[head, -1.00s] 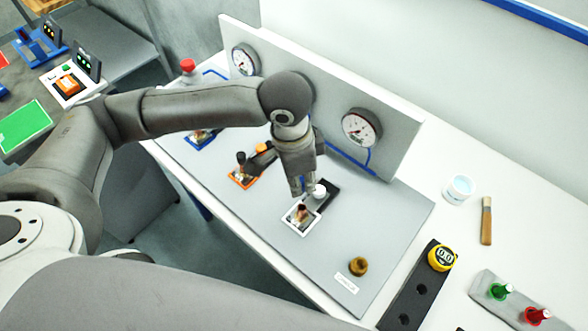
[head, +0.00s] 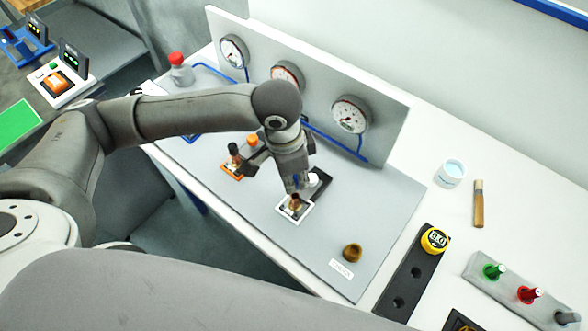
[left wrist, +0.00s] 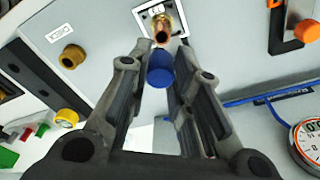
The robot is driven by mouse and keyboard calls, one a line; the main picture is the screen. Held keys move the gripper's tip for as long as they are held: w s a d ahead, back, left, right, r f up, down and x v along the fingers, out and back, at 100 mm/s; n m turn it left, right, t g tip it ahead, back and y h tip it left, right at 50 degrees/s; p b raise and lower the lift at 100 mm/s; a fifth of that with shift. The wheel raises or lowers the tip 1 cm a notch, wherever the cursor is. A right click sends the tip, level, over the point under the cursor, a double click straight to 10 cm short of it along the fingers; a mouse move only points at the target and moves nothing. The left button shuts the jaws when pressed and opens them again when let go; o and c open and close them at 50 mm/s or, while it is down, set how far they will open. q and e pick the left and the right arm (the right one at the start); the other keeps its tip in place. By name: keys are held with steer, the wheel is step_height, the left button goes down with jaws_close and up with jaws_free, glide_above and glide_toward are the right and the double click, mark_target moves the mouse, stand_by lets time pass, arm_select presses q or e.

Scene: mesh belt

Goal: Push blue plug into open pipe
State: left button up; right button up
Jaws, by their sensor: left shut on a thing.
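My left gripper (head: 292,184) is shut on the blue plug (left wrist: 160,70), which sits between its fingertips. The open pipe (left wrist: 161,30) is a copper and brass stub with a dark mouth, standing in a white-framed square on the grey panel; it also shows in the head view (head: 295,203). The plug is close in front of the pipe mouth, nearly in line with it. I cannot tell whether they touch. In the head view the fingers mostly hide the plug. My right gripper is not in view.
A brass fitting (head: 352,252) stands on the panel beside a white label. An orange-framed station (head: 232,171) with a black-handled part is to the left. Gauges (head: 350,115) line the backboard.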

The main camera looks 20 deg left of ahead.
arm_select(q)
step_height(320, 180, down, 2)
steer(key=shift+f+b, duration=0.1)
steer(key=shift+b, duration=0.2)
steer(key=shift+f, duration=0.1)
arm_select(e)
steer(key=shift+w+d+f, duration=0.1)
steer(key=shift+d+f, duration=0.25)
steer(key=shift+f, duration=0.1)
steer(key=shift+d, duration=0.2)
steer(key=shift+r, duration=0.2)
arm_select(q)
steer(key=shift+p, duration=0.45)
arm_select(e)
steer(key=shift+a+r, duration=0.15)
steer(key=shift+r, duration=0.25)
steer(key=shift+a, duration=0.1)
arm_select(q)
steer(key=shift+p, duration=0.3)
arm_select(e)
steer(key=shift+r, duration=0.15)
